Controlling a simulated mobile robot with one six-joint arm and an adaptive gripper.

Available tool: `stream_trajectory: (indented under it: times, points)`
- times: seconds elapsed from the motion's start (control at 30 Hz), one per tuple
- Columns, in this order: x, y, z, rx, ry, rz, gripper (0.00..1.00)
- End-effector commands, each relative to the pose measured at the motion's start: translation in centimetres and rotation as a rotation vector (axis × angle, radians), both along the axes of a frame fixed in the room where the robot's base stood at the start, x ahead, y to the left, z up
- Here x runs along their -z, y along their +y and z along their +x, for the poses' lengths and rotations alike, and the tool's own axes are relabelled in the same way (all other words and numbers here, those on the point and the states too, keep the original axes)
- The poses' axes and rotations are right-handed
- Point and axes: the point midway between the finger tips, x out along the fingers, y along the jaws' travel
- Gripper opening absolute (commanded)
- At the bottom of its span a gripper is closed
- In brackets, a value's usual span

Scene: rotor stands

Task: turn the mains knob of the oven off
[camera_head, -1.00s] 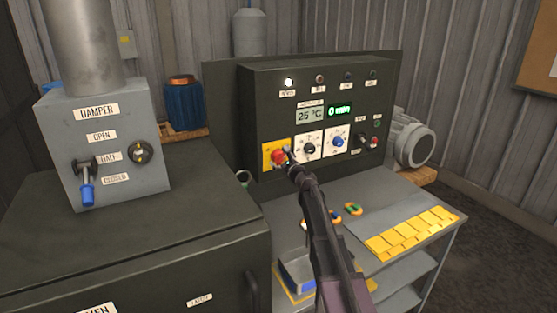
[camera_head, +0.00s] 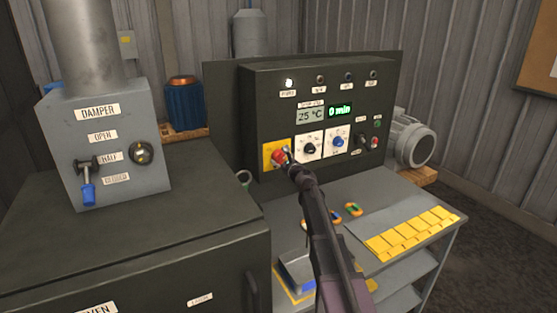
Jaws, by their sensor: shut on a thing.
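The red mains knob (camera_head: 278,156) sits on a yellow plate (camera_head: 269,149) at the lower left of the dark control panel (camera_head: 260,100). My gripper (camera_head: 286,155) is at the knob and shut on it, reaching up from below. The gripper hides the knob's right part, so its exact angle cannot be told. The leftmost lamp (camera_head: 289,83) on the panel's top row is lit white. The temperature display (camera_head: 310,115) reads 25 °C, and the green display (camera_head: 340,110) reads 0 min.
A black knob (camera_head: 310,148) and a blue knob (camera_head: 338,141) are right of the mains knob. Small switches are further right. Below, the bench (camera_head: 395,205) holds yellow tags (camera_head: 412,234) and a blue tray (camera_head: 298,270). The damper box (camera_head: 110,150) stands left.

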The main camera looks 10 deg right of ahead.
Motion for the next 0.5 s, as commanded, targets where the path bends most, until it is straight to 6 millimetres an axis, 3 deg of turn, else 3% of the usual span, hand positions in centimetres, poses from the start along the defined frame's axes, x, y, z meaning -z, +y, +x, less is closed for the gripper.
stream_trajectory:
  times: [0.5]
  points:
    - [0.10,0.12,-0.10,-0.004,-0.095,-0.299,0.32]
